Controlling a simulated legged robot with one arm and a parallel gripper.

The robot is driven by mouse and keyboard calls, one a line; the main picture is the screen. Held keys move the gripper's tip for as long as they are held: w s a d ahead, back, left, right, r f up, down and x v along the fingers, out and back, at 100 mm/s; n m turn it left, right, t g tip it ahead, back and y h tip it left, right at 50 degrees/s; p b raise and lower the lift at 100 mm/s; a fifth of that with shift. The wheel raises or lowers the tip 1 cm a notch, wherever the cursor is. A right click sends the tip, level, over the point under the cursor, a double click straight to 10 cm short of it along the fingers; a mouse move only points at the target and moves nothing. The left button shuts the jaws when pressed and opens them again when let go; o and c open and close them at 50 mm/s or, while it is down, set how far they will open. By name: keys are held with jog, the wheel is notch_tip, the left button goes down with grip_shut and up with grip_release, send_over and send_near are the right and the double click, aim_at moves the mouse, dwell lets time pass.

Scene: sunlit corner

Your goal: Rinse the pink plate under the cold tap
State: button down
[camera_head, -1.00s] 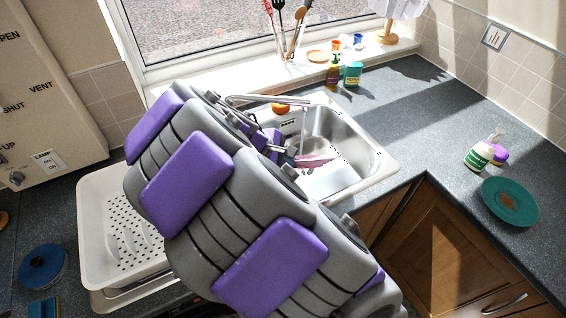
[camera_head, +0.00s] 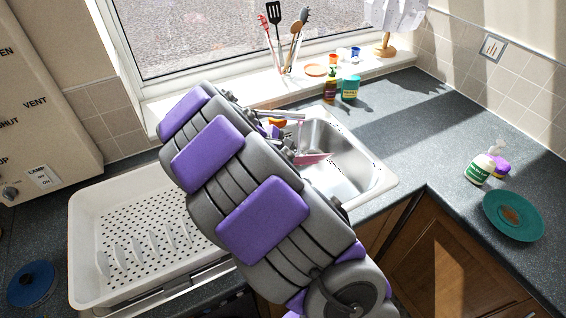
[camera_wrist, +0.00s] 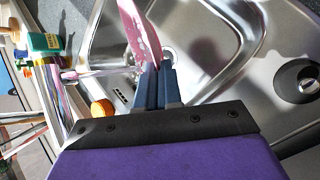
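The pink plate (camera_head: 312,158) is in the sink, partly hidden by my arm in the head view. In the wrist view the pink plate (camera_wrist: 142,38) is seen nearly edge-on, tilted, with pale patches on its face. My gripper (camera_wrist: 155,72) is shut on its near edge and holds it above the sink bowl. The chrome tap (camera_head: 280,114) reaches over the sink (camera_head: 372,165). In the wrist view the tap (camera_wrist: 72,74) lies just left of the plate, with a pale streak like water between them. I cannot tell exactly where the water lands.
A white drying rack (camera_head: 88,285) stands left of my arm. A bottle (camera_head: 330,88) and a teal container (camera_head: 350,88) stand behind the sink. A teal plate (camera_head: 495,225) and a soap bottle (camera_head: 482,168) are on the right counter. An orange item (camera_wrist: 103,108) is near the tap.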

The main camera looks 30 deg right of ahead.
jog(key=shift+w+d+f, duration=0.15)
jog(key=shift+w, duration=0.25)
jog(key=shift+w+d+f, duration=0.1)
jog(key=shift+w+d, duration=0.05)
jog(key=shift+w, duration=0.25)
jog(key=shift+w+a+p, duration=0.25)
jog(key=shift+w+p, duration=0.05)
jog(key=shift+w, duration=0.35)
jog(key=shift+w+f+p, duration=0.15)
jog(key=shift+w+p, duration=0.15)
jog(key=shift+w, duration=0.4)
jog(key=shift+w+d+f+p, duration=0.15)
jog(key=shift+w+d+f, duration=0.05)
jog(key=shift+w+d, duration=0.3)
jog(key=shift+w+d+f+p, duration=0.15)
jog(key=shift+w+d, duration=0.25)
jog(key=shift+w, duration=0.05)
jog(key=shift+a, duration=0.5)
jog(key=shift+d, duration=0.1)
